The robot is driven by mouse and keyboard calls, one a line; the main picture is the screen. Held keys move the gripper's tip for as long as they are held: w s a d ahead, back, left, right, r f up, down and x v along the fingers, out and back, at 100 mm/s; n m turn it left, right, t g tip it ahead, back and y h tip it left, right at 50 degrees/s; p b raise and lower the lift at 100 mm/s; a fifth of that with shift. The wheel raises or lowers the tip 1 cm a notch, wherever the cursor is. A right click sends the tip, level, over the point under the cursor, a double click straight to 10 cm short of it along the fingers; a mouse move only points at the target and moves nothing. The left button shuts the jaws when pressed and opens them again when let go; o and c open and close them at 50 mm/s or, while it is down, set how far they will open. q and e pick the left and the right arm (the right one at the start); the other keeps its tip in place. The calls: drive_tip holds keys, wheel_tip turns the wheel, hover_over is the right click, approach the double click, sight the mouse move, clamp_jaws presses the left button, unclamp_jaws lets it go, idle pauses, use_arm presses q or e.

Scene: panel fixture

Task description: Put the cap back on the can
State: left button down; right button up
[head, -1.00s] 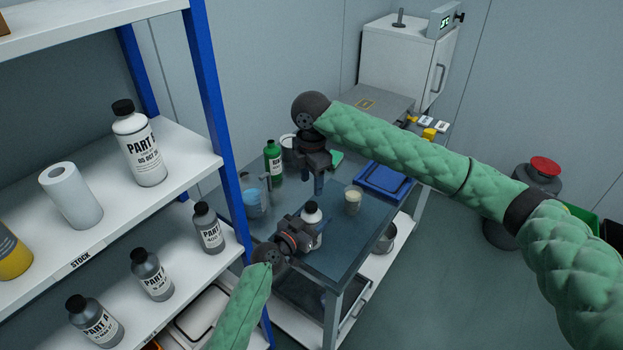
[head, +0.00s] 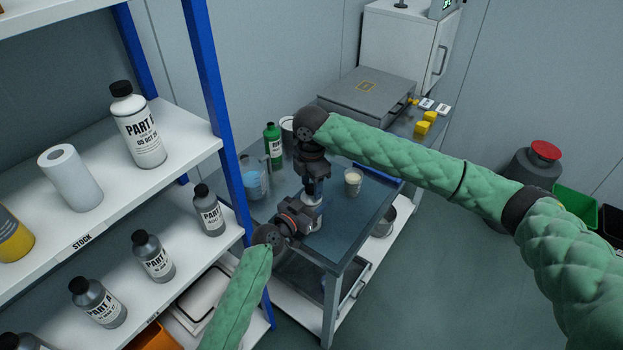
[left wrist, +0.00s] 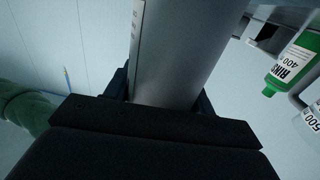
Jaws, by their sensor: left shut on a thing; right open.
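The can (head: 316,217) stands upright near the front left of the blue-grey table. My left gripper (head: 301,219) is shut around its side. In the left wrist view the can's smooth grey body (left wrist: 185,50) fills the space between the dark fingers. My right gripper (head: 313,191) points straight down, directly over the can's top, with its fingers open. It hides the top of the can. I cannot make out the cap, and I cannot tell whether it lies between the right fingers or on the can.
A green bottle (head: 273,145), a beaker of blue liquid (head: 255,180) and a cup of pale material (head: 353,181) stand nearby on the table (head: 345,225). The green bottle also shows in the left wrist view (left wrist: 296,62). A shelf post (head: 215,110) rises close on the left.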

drive_tip(key=c, duration=1)
drive_tip(key=m, duration=0.8)
drive_tip(key=o, duration=1.1)
drive_tip(key=shift+c, duration=0.2)
drive_tip(key=shift+r, duration=2.25)
